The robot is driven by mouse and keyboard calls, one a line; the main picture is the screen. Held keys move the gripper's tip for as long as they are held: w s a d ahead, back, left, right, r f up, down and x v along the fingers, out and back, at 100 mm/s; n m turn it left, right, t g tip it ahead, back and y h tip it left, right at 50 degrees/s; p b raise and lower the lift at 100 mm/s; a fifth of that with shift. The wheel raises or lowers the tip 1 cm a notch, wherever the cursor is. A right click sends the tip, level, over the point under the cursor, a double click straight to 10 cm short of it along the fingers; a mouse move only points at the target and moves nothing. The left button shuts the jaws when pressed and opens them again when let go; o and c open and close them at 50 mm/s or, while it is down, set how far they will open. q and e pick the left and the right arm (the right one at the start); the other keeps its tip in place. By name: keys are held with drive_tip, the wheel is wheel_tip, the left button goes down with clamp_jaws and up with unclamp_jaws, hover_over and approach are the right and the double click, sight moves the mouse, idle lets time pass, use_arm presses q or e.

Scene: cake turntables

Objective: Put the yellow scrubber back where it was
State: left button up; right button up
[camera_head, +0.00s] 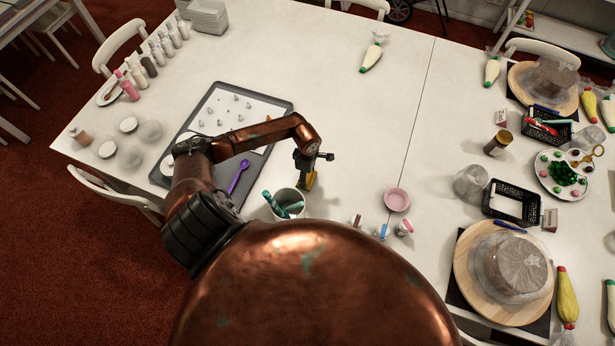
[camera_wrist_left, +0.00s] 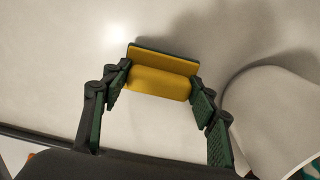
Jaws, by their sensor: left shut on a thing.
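The yellow scrubber (camera_head: 310,181) is between the fingers of my left gripper (camera_head: 308,168), just behind the white cup in the head view. In the left wrist view the scrubber (camera_wrist_left: 160,82) shows a yellow body with a dark green strip along its far edge. The left gripper's fingers (camera_wrist_left: 158,92) are shut on its two ends. The tabletop is below it; I cannot tell whether the scrubber touches it. My right gripper is not in view.
The white cup (camera_head: 302,209) holding teal-handled tools stands close to the gripper; its wall (camera_wrist_left: 265,115) shows at right in the wrist view. A grey tray (camera_head: 287,107) with a purple spoon (camera_head: 238,177) lies left. A pink bowl (camera_head: 397,199) stands right. The table's back middle is mostly clear.

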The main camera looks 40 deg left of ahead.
use_arm(q)
drive_tip(key=shift+f, duration=0.8)
drive_tip(key=o, duration=0.6)
drive_tip(key=shift+f, duration=0.15)
drive_tip(key=shift+c, duration=0.2)
drive_tip(key=o, duration=0.5)
drive_tip(key=shift+c, duration=0.2)
